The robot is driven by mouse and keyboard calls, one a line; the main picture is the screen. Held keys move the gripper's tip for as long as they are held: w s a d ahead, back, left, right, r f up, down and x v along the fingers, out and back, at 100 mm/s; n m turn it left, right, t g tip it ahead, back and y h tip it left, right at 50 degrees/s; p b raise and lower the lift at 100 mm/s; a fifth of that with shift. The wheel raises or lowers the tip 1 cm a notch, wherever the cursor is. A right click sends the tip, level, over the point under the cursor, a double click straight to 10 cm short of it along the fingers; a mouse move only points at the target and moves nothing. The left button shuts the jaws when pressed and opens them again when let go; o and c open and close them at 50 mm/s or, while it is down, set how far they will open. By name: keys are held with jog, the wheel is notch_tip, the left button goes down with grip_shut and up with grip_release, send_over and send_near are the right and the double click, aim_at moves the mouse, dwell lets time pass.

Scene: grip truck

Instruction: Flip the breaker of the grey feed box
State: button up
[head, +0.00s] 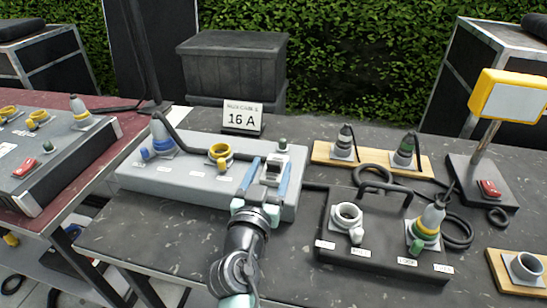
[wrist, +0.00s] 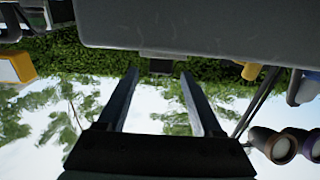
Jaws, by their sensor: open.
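The light grey feed box (head: 185,178) lies on the dark table, with a blue plug, a yellow-ringed socket (head: 220,152) and white labels on top. Its breaker (head: 273,168), a pale housing with a dark middle, is near the right end. My gripper (head: 270,162) is open, its two blue fingers on either side of the breaker in the head view. In the wrist view my gripper (wrist: 160,73) is open with nothing held; a small dark piece at the edge of the box (wrist: 190,25) shows between the fingertips. Contact and lever position cannot be told.
A "16 A" sign (head: 243,117) stands behind the box. A darker grey box (head: 50,160) with a red switch is at left. Cables and a yellow lamp (head: 510,97) are at right.

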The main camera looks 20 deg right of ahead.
aim_at(273, 161)
jog(key=shift+x, duration=1.6)
grip_shut()
